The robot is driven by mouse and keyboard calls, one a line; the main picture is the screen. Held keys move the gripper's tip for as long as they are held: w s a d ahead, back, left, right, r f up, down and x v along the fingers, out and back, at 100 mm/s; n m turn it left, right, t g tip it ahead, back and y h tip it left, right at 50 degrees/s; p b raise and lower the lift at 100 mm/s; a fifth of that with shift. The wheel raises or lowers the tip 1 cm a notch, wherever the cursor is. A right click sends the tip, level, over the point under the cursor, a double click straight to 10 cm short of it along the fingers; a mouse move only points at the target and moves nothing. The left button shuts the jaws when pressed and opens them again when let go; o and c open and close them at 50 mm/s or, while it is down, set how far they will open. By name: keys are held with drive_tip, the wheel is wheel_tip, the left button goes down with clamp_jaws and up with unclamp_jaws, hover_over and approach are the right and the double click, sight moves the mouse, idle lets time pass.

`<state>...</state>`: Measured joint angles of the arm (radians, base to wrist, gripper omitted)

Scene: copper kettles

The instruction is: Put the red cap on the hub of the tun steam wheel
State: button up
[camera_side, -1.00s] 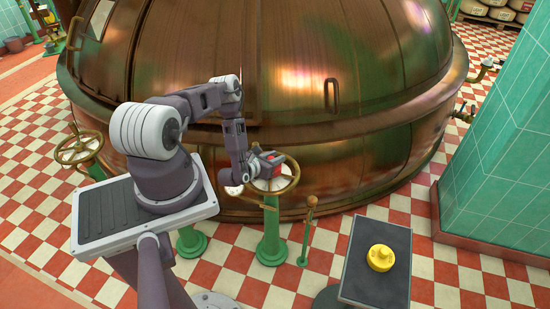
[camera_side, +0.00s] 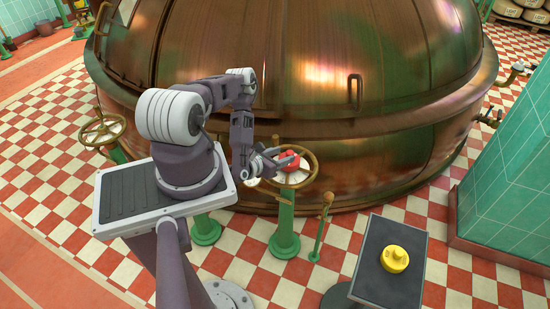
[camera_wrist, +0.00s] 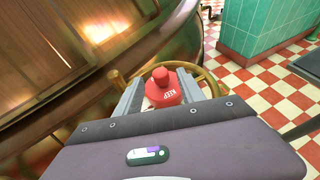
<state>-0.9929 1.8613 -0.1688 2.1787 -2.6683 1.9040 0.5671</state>
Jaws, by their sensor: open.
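The red cap (camera_side: 290,160) sits at the middle of the brass-rimmed wheel (camera_side: 317,168) on a green stand in front of the copper kettle. In the wrist view, the cap (camera_wrist: 166,94) looks upright, with white lettering. My gripper (camera_side: 284,158) is at the wheel, its fingers open on either side of the cap. In the wrist view, the wheel rim (camera_wrist: 213,84) shows behind and beside the fingers. The hub under the cap is hidden, so I cannot see how fully the cap is seated.
A yellow cap (camera_side: 395,259) lies on a dark stand top (camera_side: 375,285) at the lower right. Another handwheel (camera_side: 102,129) stands at the left. A green lever post (camera_side: 321,232) is just right of the wheel. The kettle (camera_side: 400,140) rises close behind.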

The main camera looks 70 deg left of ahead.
drive_tip(key=w+d+r+m+t+h, duration=0.3)
drive_tip(key=w+r, duration=0.2)
drive_tip(key=r, duration=0.4)
drive_tip(key=w+d+r+m+t+h, duration=0.25)
drive_tip(key=w+r+h, duration=0.2)
drive_tip(key=r, duration=0.35)
drive_tip(key=w+d+r+m+g+h, duration=0.35)
drive_tip(key=d+r+m+h, duration=0.85)
drive_tip(key=r, duration=0.4)
drive_tip(key=s+d+r+m+g+h, duration=0.3)
drive_tip(key=d+r+m+g, duration=0.3)
drive_tip(key=d, duration=0.4)
drive_tip(key=s+d+r+m+g+y, duration=0.4)
drive_tip(key=s+d+m+g, duration=0.5)
drive_tip(key=s, duration=0.4)
drive_tip(key=s+a+f+m+y, duration=0.1)
drive_tip(key=s+a+m+y, duration=0.1)
drive_tip(key=s+m+y, duration=0.6)
drive_tip(key=s+a+r+t+y, duration=0.2)
drive_tip(key=a+t+y, duration=0.2)
drive_tip(key=a+t, duration=0.2)
drive_tip(key=shift+s+a+r+m, duration=0.2)
drive_tip(key=shift+a+m, duration=0.25)
drive_tip(key=shift+a, duration=0.15)
